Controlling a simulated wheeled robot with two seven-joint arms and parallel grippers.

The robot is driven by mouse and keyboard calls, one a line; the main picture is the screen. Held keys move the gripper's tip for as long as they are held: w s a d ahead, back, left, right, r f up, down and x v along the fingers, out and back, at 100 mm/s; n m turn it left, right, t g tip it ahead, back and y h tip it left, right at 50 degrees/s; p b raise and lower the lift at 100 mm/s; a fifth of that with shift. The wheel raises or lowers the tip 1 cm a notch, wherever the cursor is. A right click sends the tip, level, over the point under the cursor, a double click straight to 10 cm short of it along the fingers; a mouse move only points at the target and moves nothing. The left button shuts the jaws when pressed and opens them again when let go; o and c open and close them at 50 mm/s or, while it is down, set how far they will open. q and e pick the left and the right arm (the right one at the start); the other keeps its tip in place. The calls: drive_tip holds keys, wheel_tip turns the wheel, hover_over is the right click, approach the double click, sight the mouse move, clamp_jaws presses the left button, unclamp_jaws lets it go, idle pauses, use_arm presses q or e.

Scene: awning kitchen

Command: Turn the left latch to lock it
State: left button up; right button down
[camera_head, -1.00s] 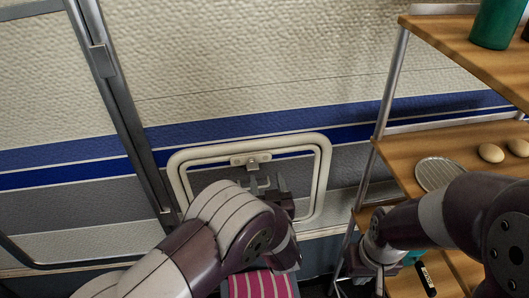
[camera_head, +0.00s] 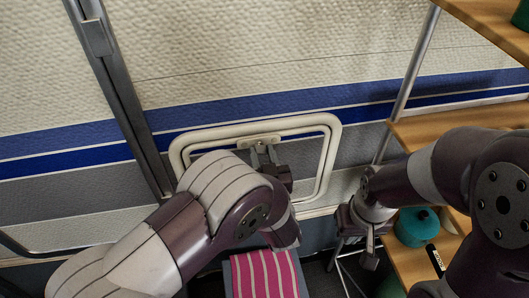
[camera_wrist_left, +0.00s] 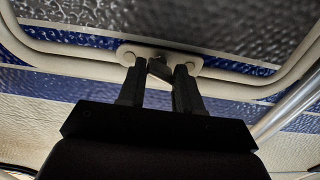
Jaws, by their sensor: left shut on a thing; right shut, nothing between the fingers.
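The latch (camera_head: 246,143) is a small pale plate with a short turning tab, at the top middle of the cream-framed hatch (camera_head: 330,150) in the wall. In the left wrist view the latch plate (camera_wrist_left: 132,53) has a screw at each end, and its grey tab (camera_wrist_left: 158,68) lies between my fingertips. My left gripper (camera_head: 263,152) reaches up from below and is shut on this tab; its fingers also show in the left wrist view (camera_wrist_left: 160,85). My forearm hides the hatch's lower left. My right gripper (camera_head: 368,245) hangs right of the hatch, shut and empty.
Wooden shelves (camera_head: 450,125) on a metal frame stand at the right, close to my right arm. A green container (camera_head: 417,228) is on a lower shelf. A grey awning rail (camera_head: 125,105) runs left of the hatch. A pink striped cloth seat (camera_head: 265,275) is below.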

use_arm(q)
drive_tip(key=shift+w+d+r+p, duration=0.1)
drive_tip(key=shift+r+p, duration=0.1)
drive_tip(key=shift+p, duration=0.1)
drive_tip(key=shift+r+m+p, duration=0.1)
drive_tip(key=shift+m+p, duration=0.45)
drive_tip(key=shift+m, duration=0.15)
drive_tip(key=m+p, duration=0.3)
drive_tip(key=shift+w+d+r, duration=0.1)
drive_tip(key=shift+w, duration=0.05)
drive_tip(key=m+p, duration=0.4)
drive_tip(key=m, duration=0.2)
drive_tip(key=shift+m, duration=0.3)
drive_tip(key=m+p, duration=0.1)
drive_tip(key=m, duration=0.2)
drive_tip(key=shift+p, duration=0.3)
drive_tip(key=shift+f+m+p, duration=0.2)
drive_tip(key=shift+m+p, duration=0.2)
drive_tip(key=shift+m, duration=0.8)
use_arm(e)
wheel_tip(320, 180, up, 11)
drive_tip(key=d, duration=0.1)
drive_tip(key=shift+s+d+r, duration=0.15)
drive_tip(key=shift+s+d, duration=0.15)
drive_tip(key=shift+s, duration=0.05)
